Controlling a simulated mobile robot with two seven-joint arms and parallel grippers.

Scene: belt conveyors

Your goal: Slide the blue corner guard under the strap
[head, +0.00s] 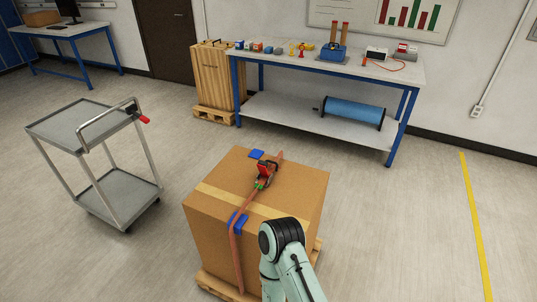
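A large cardboard box (285,197) has an orange-red strap (236,255) running over its top and down its front face. A ratchet buckle (265,172) with red and black parts sits on the strap on top of the box. One blue corner guard (256,153) lies at the far top edge, to the left of the strap and apart from it. Another blue corner guard (243,220) sits at the near top edge, with the strap crossing over it. One of my arms rises from the bottom in front of the box. Neither gripper's fingers can be seen.
The box stands on a wooden pallet (211,280). A grey cart (68,128) stands to the left. A workbench (272,66) with several small items is behind, beside a wooden crate (212,75). Floor to the right is clear, with a yellow line (474,220).

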